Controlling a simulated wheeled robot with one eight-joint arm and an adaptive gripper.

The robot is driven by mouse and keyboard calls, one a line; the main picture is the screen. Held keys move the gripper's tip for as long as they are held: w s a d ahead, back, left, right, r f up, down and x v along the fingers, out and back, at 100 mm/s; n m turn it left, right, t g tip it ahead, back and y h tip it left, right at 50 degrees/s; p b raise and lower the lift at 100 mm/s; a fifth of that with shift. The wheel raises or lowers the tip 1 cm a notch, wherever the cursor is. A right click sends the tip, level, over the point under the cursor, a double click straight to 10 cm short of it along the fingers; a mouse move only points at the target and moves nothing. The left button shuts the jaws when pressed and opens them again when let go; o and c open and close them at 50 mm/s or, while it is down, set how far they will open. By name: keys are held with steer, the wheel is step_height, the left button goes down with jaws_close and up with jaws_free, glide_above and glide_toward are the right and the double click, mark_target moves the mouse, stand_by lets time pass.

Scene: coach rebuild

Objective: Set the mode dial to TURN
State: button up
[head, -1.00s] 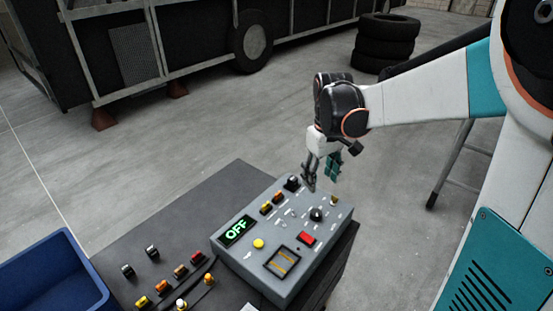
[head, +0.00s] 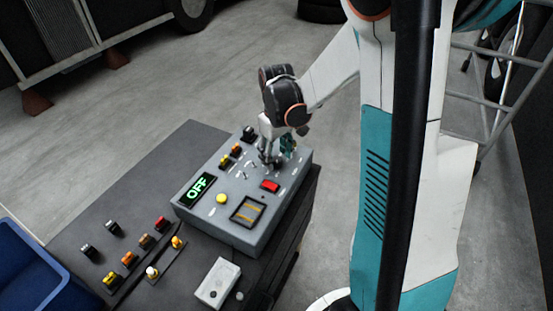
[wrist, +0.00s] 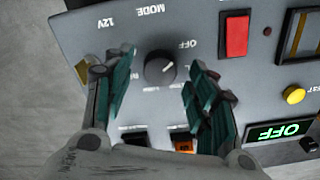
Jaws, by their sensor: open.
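The mode dial (wrist: 160,67) is a round dark knob on the grey control box (head: 232,232), under the upside-down label MODE in the wrist view. Its pale pointer mark slants up and right toward the word OFF. I cannot read a TURN label. In the wrist view my gripper (wrist: 161,88) is open, one teal finger on each side of the dial, with gaps showing. The green display (head: 196,189) reads OFF.
Loose switches lie on the dark bench (head: 160,170) at left, beside a blue bin (head: 30,275). A white switch box (head: 217,283) sits in front.

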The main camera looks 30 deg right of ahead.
steer(key=shift+f, duration=0.5)
steer(key=c, duration=1.1)
